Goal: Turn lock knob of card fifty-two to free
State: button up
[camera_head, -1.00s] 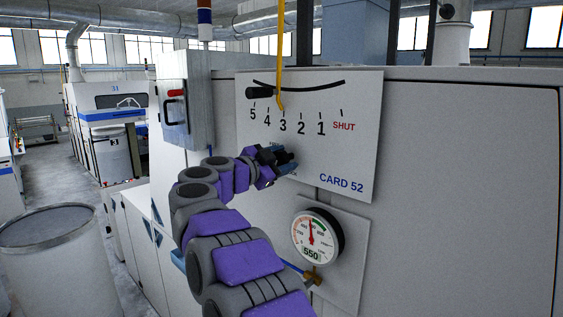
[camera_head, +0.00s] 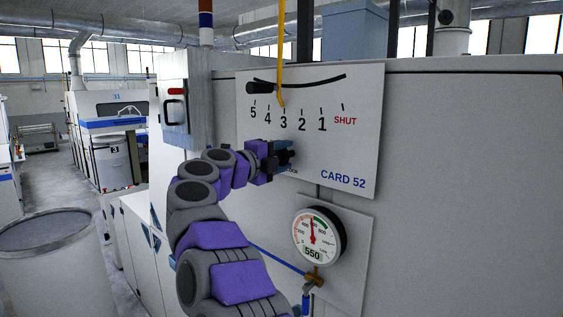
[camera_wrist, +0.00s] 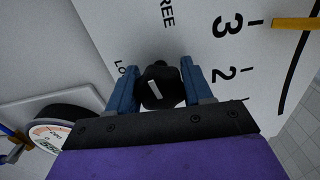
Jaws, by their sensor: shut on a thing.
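The white panel of card 52 (camera_head: 350,150) fills the middle of the head view. The lock knob (camera_wrist: 160,88) is black with a white line and shows in the wrist view between two blue fingers. My gripper (camera_head: 287,157) is at the panel's lower left part, below the number scale; in the wrist view my gripper (camera_wrist: 160,88) is shut on the knob, one finger on each side. The word FREE (camera_wrist: 167,14) is printed above the knob there, and a partly hidden LO label (camera_wrist: 120,68) is at its left. I cannot tell which label the white line marks.
A yellow pointer (camera_head: 281,60) hangs at 3 on the scale. A pressure gauge (camera_head: 318,236) reading 550 sits below the panel, with a brass valve (camera_head: 314,280) and blue hose. A grey control box (camera_head: 185,100) stands left. A large drum (camera_head: 55,265) is at lower left.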

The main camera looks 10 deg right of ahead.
jog(key=m, duration=0.2)
jog(key=m+b, duration=0.1)
jog(key=shift+w+f+m, duration=0.1)
jog(key=shift+f+m, duration=0.15)
jog(key=shift+m, duration=0.05)
jog(key=shift+r+m+b, duration=0.2)
jog(key=shift+m+b, duration=0.25)
jog(key=shift+m, duration=1.45)
jog(key=o, duration=1)
jog(key=shift+w+a, duration=0.1)
jog(key=shift+w, duration=0.1)
jog(key=shift+s, duration=0.1)
jog(key=shift+s+r, duration=0.1)
jog(key=shift+s+a+b, duration=0.2)
jog(key=shift+a+b, duration=0.1)
jog(key=shift+a, duration=0.1)
jog(key=b+v, duration=0.2)
jog(key=v, duration=1.4)
jog(key=shift+a+b, duration=0.35)
